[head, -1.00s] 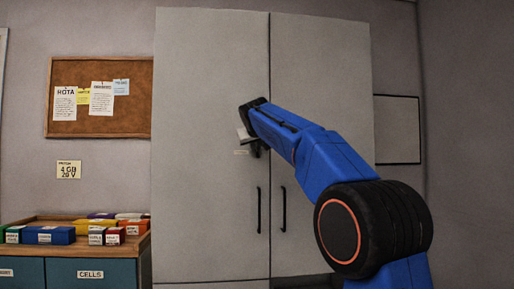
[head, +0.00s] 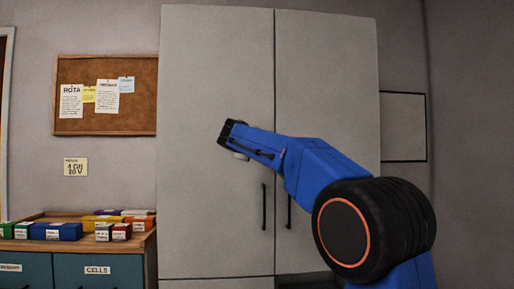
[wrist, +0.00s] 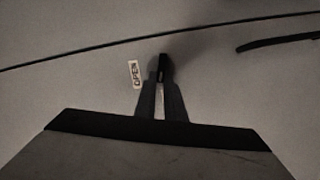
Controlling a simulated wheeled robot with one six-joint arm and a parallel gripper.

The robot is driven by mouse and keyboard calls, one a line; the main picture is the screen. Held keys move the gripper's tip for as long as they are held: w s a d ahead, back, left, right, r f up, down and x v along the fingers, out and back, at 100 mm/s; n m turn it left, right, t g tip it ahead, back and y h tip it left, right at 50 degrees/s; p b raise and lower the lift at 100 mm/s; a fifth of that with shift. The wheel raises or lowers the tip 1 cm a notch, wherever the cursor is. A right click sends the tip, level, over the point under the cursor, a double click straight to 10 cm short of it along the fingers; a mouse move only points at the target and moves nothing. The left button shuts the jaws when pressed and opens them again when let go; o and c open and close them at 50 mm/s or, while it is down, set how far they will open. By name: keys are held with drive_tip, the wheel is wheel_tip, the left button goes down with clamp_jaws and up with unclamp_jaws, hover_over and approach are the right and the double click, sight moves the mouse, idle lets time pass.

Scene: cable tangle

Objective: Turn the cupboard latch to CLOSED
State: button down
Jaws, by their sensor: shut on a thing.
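The tall grey cupboard (head: 215,65) has two doors, both flat in line. My gripper (wrist: 161,88) reaches the left door, a little left of the centre seam. In the wrist view its two fingers are close together, shut on the small dark latch (wrist: 163,63), whose tip shows beyond them. A white label reading OPEN (wrist: 135,74) sits just left of the latch in that view. In the head view my blue arm hides the latch and label. No CLOSED label shows in either view.
Black vertical door handles (head: 264,207) flank the seam below my arm; one handle (wrist: 280,42) shows in the wrist view. A wooden-topped cabinet (head: 147,245) with coloured boxes stands at left. A cork board (head: 105,120) hangs on the wall. The door's upper part is clear.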

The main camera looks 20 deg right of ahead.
drive_tip(key=shift+a+f+n+t+h, duration=0.1)
drive_tip(key=shift+f+n+t+h, duration=0.15)
drive_tip(key=shift+n, duration=0.55)
drive_tip(key=shift+f+n+t+h, duration=0.15)
drive_tip(key=shift+f+n+h, duration=0.15)
drive_tip(key=shift+n, duration=0.5)
drive_tip(key=c, duration=1.8)
unclamp_jaws()
drive_tip(key=shift+c, duration=0.2)
drive_tip(key=v, duration=1.7)
drive_tip(key=shift+s+a+f, duration=0.1)
drive_tip(key=shift+s, duration=0.05)
